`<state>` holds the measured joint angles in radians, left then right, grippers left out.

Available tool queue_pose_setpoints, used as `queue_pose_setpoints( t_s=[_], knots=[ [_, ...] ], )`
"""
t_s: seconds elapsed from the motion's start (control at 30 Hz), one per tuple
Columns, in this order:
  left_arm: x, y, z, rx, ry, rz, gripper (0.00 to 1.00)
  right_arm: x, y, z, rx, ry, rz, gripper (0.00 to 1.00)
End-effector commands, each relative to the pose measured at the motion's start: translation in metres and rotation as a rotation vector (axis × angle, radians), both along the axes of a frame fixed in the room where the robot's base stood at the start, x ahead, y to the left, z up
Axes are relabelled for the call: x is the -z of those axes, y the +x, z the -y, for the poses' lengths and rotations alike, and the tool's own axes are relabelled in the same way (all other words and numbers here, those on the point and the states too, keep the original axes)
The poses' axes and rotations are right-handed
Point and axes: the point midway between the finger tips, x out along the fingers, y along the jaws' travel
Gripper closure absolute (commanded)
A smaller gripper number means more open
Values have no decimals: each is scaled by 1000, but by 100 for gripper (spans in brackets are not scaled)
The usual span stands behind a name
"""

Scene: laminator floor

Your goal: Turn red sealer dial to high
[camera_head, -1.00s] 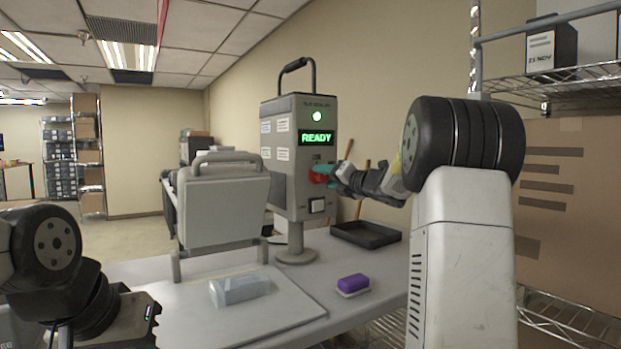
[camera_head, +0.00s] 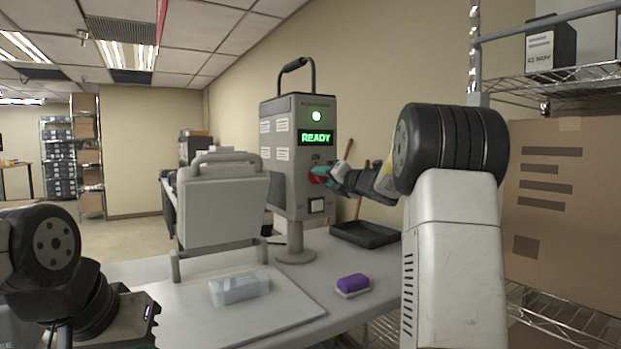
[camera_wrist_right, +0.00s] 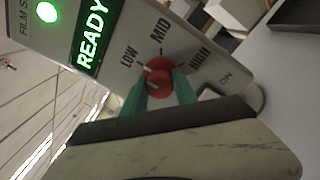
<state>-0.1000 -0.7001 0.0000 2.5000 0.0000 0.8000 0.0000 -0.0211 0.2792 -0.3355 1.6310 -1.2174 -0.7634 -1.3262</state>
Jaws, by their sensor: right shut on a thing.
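The red sealer dial (camera_wrist_right: 158,80) is on the front panel of the grey sealer (camera_head: 290,180), below its READY display. LOW, MID and HIGH are printed around the dial in the right wrist view. A pale mark shows on the dial's LOW side. My right gripper (camera_wrist_right: 160,86) is shut on the dial, its teal fingers on either side of the knob. In the head view the right gripper (camera_head: 322,174) reaches the dial from the right and partly covers it. My left arm is at lower left; its gripper fingers do not show.
A white button (camera_head: 316,206) sits below the dial. On the table (camera_head: 180,290) are a clear pack (camera_head: 240,288), a purple block (camera_head: 353,283) and a black tray (camera_head: 366,236). A wire shelf (camera_head: 560,82) and a cardboard box (camera_head: 560,200) stand at right.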

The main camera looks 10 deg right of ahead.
Motion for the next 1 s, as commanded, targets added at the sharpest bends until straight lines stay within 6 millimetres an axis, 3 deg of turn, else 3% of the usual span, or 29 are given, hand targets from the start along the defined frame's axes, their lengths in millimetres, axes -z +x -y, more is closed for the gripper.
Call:
queue_pose_setpoints(
  t_s=[0.37,1.0],
  knots=[
    [0,0,0,0,0,0,100,0,0,0,-1,184,-65,100],
    [0,0,0,0,0,0,100,0,0,1,0,752,-271,100]
  ],
)
